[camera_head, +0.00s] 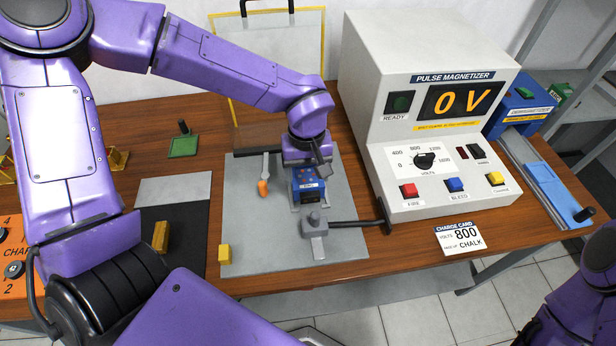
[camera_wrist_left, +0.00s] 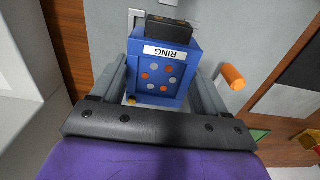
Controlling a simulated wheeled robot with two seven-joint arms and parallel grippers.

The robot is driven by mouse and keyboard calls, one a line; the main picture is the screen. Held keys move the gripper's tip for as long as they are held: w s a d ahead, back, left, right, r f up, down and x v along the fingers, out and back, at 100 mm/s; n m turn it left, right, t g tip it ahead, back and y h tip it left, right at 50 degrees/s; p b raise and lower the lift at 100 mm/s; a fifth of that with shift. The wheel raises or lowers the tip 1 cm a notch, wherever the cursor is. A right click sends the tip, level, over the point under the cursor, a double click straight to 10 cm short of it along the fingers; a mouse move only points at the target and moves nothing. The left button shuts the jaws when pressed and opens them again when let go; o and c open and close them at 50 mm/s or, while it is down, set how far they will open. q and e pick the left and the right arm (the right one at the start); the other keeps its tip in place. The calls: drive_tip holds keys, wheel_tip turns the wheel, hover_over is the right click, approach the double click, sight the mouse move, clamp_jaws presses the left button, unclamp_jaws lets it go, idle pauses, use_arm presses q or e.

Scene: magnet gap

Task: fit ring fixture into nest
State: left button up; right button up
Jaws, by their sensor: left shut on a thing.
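The ring fixture (camera_head: 308,190) is a blue block with round orange and grey dots, under my left gripper (camera_head: 307,166) in the head view. In the left wrist view the fixture (camera_wrist_left: 159,76) carries a white RING label and a dark block at its far end. The left gripper's two grey fingers (camera_wrist_left: 160,92) are shut on its sides. The fixture is over or on the grey mat (camera_head: 250,220); I cannot tell whether it touches. A grey metal clamp-like part (camera_head: 315,224) stands just in front of it. The nest is not clearly visible, probably hidden by the fixture.
The pulse magnetizer (camera_head: 420,120) stands close on the right, reading 0 V, with a dark cable or arm towards the clamp-like part. An orange-handled tool (camera_head: 263,187) lies left of the fixture.

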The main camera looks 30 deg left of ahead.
sight(308, 177)
use_arm(q)
drive_tip(key=shift+s+f, duration=0.25)
drive_tip(key=shift+f, duration=0.55)
drive_tip(key=shift+w+f, duration=0.1)
drive_tip(key=shift+f, duration=0.25)
drive_tip(key=shift+c, duration=0.8)
drive_tip(key=shift+w+d+f, duration=0.15)
drive_tip(key=shift+w, duration=0.2)
drive_tip(key=o, duration=1.7)
drive_tip(key=shift+o, duration=0.7)
drive_tip(key=shift+s, duration=0.15)
wheel_tip(308, 177, up, 12)
drive_tip(key=p, duration=0.1)
